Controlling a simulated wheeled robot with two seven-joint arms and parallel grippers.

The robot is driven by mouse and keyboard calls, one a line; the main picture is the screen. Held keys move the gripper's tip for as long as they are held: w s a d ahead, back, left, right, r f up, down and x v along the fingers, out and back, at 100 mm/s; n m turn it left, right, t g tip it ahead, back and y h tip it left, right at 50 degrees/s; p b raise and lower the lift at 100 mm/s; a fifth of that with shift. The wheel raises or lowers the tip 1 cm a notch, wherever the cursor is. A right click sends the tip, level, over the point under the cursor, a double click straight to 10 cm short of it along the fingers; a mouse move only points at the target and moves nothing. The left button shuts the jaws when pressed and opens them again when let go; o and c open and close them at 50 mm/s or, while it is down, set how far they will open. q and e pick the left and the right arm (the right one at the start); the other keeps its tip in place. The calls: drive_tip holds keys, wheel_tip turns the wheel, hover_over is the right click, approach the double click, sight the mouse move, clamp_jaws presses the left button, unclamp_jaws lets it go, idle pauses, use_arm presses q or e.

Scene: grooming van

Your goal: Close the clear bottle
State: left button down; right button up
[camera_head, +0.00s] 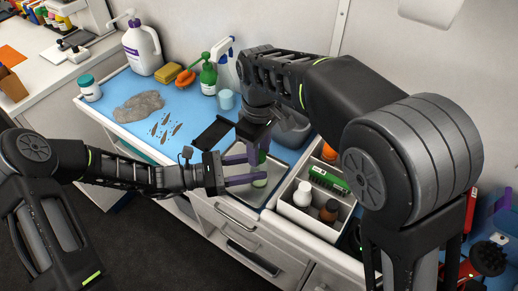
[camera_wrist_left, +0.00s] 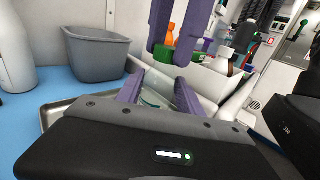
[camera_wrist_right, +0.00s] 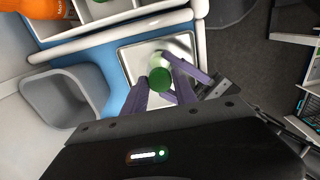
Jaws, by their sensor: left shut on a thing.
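The small clear bottle (camera_head: 260,182) has a pale green tint and stands over the grey metal tray (camera_head: 243,197). My left gripper (camera_head: 250,170) has its purple fingers shut around the bottle, reaching in from the left. In the right wrist view the clear bottle (camera_wrist_right: 163,56) shows partly behind a round green cap (camera_wrist_right: 159,79). My right gripper (camera_wrist_right: 158,93) comes from above, with its purple fingers around the cap. The cap (camera_head: 262,157) is right over the bottle's top. I cannot tell whether cap and bottle touch, or whether the right fingers press on the cap.
A white divided organizer (camera_head: 330,222) with several bottles stands right of the tray. A grey bin (camera_wrist_left: 97,55) is behind it.

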clamp_jaws()
drive_tip(key=m, duration=0.5)
drive_tip(key=o, duration=0.5)
unclamp_jaws()
drive_tip(key=shift+r, duration=0.1)
wheel_tip(320, 180, up, 7)
drive_tip(key=shift+r, duration=0.15)
use_arm(q)
drive_tip(key=c, duration=0.7)
unclamp_jaws()
